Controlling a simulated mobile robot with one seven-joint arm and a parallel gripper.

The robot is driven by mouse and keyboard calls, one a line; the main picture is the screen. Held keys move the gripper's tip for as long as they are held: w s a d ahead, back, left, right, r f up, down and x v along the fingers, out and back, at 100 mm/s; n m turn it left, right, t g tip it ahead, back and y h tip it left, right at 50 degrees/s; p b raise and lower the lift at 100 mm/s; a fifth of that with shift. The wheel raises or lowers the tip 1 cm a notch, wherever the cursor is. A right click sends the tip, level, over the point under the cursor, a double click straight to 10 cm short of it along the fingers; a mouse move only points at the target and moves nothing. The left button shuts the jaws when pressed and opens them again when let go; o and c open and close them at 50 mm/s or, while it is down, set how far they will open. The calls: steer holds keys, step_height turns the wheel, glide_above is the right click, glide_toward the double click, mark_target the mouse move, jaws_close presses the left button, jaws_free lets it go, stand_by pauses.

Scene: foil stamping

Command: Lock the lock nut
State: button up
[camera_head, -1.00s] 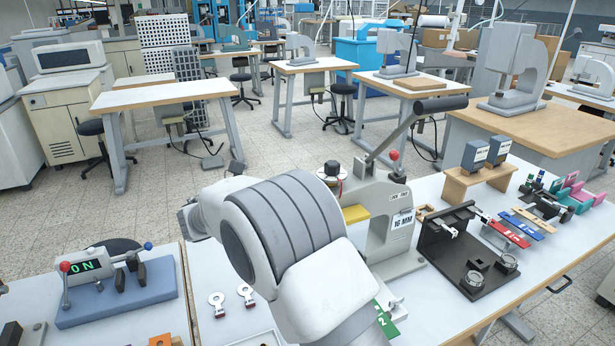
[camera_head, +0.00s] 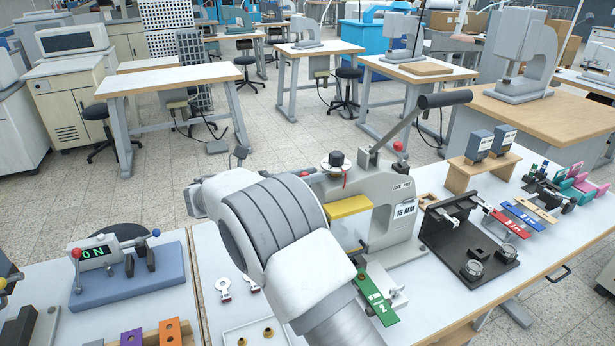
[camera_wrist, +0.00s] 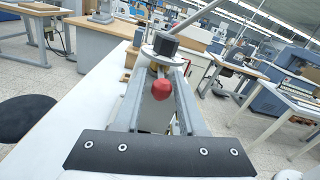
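The grey stamping press (camera_head: 376,215) stands on the white table in the head view, with a "16 MM" label and a yellow block. A black knob (camera_head: 336,158) sits on a round disc above its head; it also shows in the wrist view (camera_wrist: 165,43). A red ball end (camera_wrist: 161,90) lies nearer to the wrist camera, below that knob in the picture. I cannot tell which part is the lock nut. My gripper (camera_wrist: 163,98) shows in the wrist view with its grey fingers apart on either side of the red ball. My arm hides it in the head view.
A long lever with a black grip (camera_head: 444,99) rises from the press. A green plate (camera_head: 376,295) lies at its base. A black fixture (camera_head: 468,245) stands to the right. A blue-based device reading "ON" (camera_head: 128,278) and a tray with brass rings (camera_head: 238,338) are at left and front.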

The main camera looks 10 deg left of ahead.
steer(key=shift+o, duration=0.2)
steer(key=v, duration=1.7)
steer(key=shift+s, duration=0.2)
steer(key=shift+a, duration=0.2)
